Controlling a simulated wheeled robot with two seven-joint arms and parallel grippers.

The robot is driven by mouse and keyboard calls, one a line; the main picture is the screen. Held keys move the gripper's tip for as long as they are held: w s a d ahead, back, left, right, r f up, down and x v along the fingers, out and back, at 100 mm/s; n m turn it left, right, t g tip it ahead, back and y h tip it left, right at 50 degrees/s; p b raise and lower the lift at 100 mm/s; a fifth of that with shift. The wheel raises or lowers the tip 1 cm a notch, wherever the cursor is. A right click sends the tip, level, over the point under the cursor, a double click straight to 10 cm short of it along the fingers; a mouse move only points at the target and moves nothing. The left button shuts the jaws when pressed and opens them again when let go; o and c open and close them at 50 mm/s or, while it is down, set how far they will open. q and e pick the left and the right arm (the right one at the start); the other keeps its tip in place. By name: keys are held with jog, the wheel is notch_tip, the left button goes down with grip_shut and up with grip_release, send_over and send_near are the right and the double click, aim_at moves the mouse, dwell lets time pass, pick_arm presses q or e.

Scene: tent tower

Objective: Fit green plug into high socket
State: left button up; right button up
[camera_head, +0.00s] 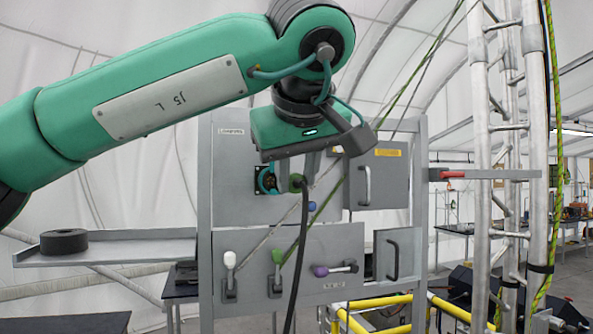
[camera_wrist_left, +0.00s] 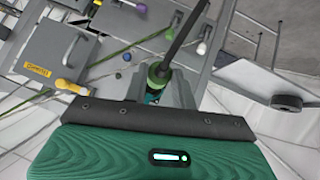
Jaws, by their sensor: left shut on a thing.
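The green plug (camera_head: 297,183) is between the fingers of my left gripper (camera_head: 299,176), and its black cable (camera_head: 303,225) hangs down. The high socket (camera_head: 267,180), a dark square with a teal ring, is on the upper grey panel just left of the plug in the head view. A gap shows between them in that view; depth is hard to tell. In the left wrist view the plug (camera_wrist_left: 159,74) shows between the shut fingers of the left gripper (camera_wrist_left: 160,88), the cable running upward. The fingers hide part of the plug. My right gripper is not in view.
The lower panel (camera_head: 330,245) carries white, green and purple levers. A cabinet door (camera_head: 383,182) with a handle is right of the gripper. A shelf (camera_head: 120,248) with a black roll (camera_head: 64,241) is at left. Ropes cross before the panel; a metal truss (camera_head: 508,150) stands right.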

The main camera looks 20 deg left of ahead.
pick_arm(q)
jog(key=shift+w+a, duration=0.6)
jog(key=shift+w, duration=0.3)
jog(key=shift+w+a, duration=0.6)
jog(key=shift+w, duration=0.3)
jog(key=shift+w+a, duration=0.4)
jog(key=shift+w, duration=0.2)
jog(key=shift+w+a, duration=0.75)
jog(key=shift+w, duration=0.35)
jog(key=o, duration=1.1)
jog(key=shift+s+r, duration=0.2)
jog(key=shift+r, duration=0.05)
jog(key=shift+b+v, duration=1.85)
jog(key=shift+v, duration=4.75)
